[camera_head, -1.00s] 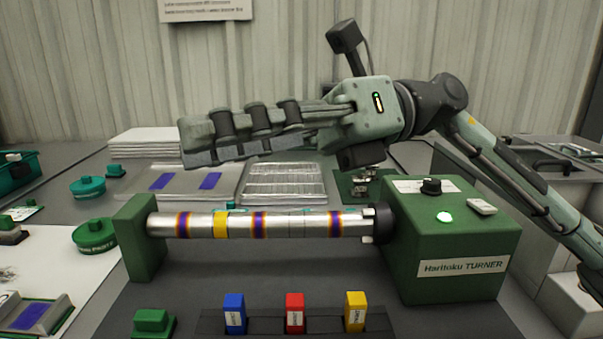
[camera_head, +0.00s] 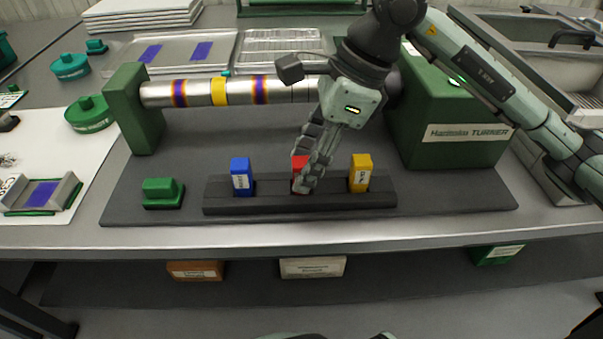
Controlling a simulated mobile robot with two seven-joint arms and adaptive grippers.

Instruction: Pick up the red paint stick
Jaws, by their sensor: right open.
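The red paint stick (camera_head: 299,162) stands upright in the dark holder (camera_head: 290,205), between the blue stick (camera_head: 241,177) and the yellow stick (camera_head: 360,173). My right gripper (camera_head: 305,183) points down at the red stick from above, with its fingers in front of much of it. The right gripper is open. Whether its fingers touch the stick cannot be told. My left gripper is not in view.
The green turner machine (camera_head: 440,130) with its striped metal shaft (camera_head: 215,92) stands behind the holder. A green block (camera_head: 162,192) lies left of the holder. The table's front edge (camera_head: 300,233) is close to the holder. Small boxes (camera_head: 312,267) sit on a shelf below.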

